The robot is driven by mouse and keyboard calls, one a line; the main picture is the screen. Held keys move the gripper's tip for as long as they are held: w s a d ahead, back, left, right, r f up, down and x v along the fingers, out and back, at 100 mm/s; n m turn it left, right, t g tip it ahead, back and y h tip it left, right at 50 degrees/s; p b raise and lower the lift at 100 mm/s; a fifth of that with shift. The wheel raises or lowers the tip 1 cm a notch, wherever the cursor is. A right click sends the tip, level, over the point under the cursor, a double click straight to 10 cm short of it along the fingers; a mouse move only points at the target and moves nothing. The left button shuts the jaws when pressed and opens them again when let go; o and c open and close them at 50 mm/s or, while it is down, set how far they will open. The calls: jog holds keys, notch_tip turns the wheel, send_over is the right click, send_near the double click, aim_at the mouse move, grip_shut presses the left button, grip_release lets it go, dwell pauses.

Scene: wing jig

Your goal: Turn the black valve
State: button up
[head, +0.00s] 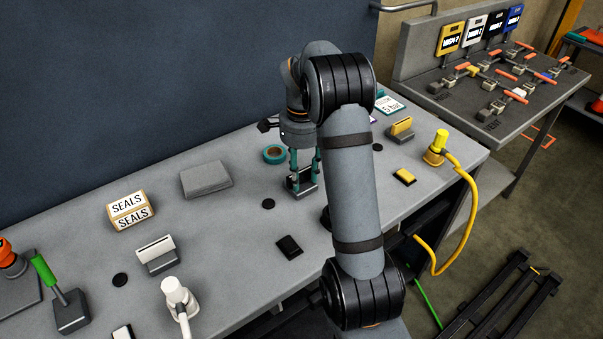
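I cannot pick out the black valve for certain. Several small valves with mostly orange handles (515,95) sit on the grey bench at the upper right. A black sign (492,29) stands behind them, between a white sign (475,33) and a blue sign (514,16). My gripper (305,176) is over the near table, far left of the valves, pointing down. Its teal fingers are apart, at a black plate in a grey holder (306,192). Whether they touch the plate is too small to tell. My arm hides part of this area.
The near table (230,235) carries a SEALS box (130,210), a grey block (206,180), a white plate holder (157,255), a green-handled lever (60,290) and a yellow plug (436,148) with a hanging cable. A dark rack (495,300) lies on the floor, lower right.

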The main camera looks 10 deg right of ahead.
aim_at(302, 173)
jog(key=shift+r, duration=0.1)
notch_tip(302, 173, up, 12)
dwell(0.5)
jog(key=shift+f, duration=0.25)
notch_tip(302, 173, down, 12)
jog(key=shift+r, duration=0.15)
dwell(0.5)
